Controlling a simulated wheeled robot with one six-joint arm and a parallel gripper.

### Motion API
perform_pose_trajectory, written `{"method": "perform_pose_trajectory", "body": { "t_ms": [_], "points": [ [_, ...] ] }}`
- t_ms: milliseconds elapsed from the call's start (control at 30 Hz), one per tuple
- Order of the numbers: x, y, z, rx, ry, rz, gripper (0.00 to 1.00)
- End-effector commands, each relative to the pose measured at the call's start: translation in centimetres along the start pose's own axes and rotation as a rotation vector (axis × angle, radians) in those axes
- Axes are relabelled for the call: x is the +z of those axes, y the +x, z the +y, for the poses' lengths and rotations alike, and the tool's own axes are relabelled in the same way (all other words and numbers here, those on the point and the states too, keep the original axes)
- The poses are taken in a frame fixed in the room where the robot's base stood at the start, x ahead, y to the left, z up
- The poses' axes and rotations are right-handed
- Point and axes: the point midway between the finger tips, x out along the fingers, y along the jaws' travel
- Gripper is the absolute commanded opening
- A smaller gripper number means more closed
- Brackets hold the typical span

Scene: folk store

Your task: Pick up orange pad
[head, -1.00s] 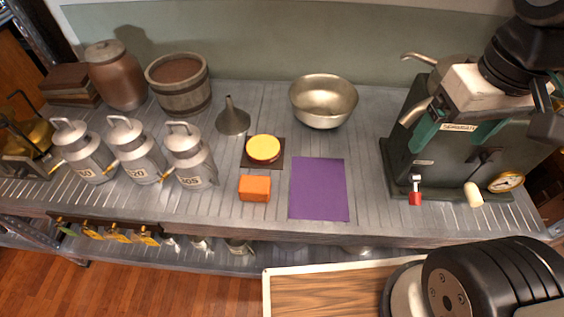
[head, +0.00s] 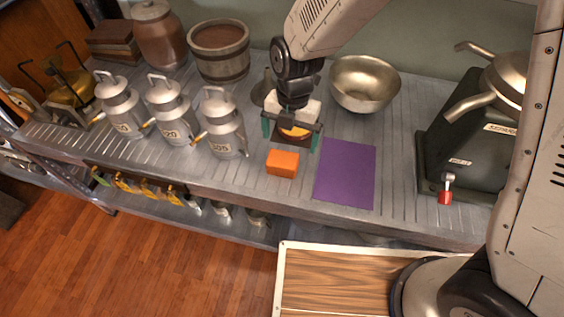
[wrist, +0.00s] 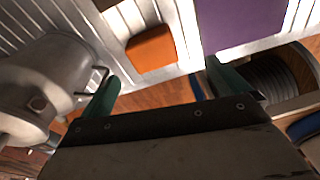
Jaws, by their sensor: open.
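The orange pad (head: 283,163) is a small orange block on the grey metal counter, just left of a purple sheet. It also shows in the wrist view (wrist: 151,48), at the upper middle. My gripper (head: 291,137) is open, its green fingers apart with nothing between them. In the head view it appears over the yellow round piece, just behind the orange pad. In the wrist view (wrist: 162,80) the pad lies beyond the fingertips, not between them. The gripper hides most of the yellow piece.
The purple sheet (head: 345,174) lies right of the pad. Several metal milk cans (head: 222,124) stand to its left. A metal bowl (head: 364,84) stands behind, and a dark green machine (head: 465,155) stands at the right. The counter's front edge is close to the pad.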

Motion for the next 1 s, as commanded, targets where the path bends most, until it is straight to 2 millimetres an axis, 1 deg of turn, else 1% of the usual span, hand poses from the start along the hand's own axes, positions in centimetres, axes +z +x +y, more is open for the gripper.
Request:
{"method": "perform_pose_trajectory", "body": {
  "t_ms": [33,100,200,467,600,700,800,1000],
  "points": [
    [-0.3,1.0,0.6,-0.007,-0.055,0.005,1.0],
    [-0.5,1.9,1.1,-0.009,-0.111,0.005,1.0],
    [-0.7,2.9,1.4,-0.012,-0.146,0.008,1.0],
    [-0.5,5.9,1.4,-0.013,-0.148,0.008,1.0],
    [-0.1,8.0,1.4,-0.014,-0.146,0.009,1.0],
    [-0.1,9.3,1.4,-0.013,-0.147,0.008,1.0],
    [-0.1,10.0,1.4,-0.011,-0.146,0.007,1.0],
    [-0.1,10.1,1.4,-0.01,-0.145,0.006,1.0]
  ]
}}
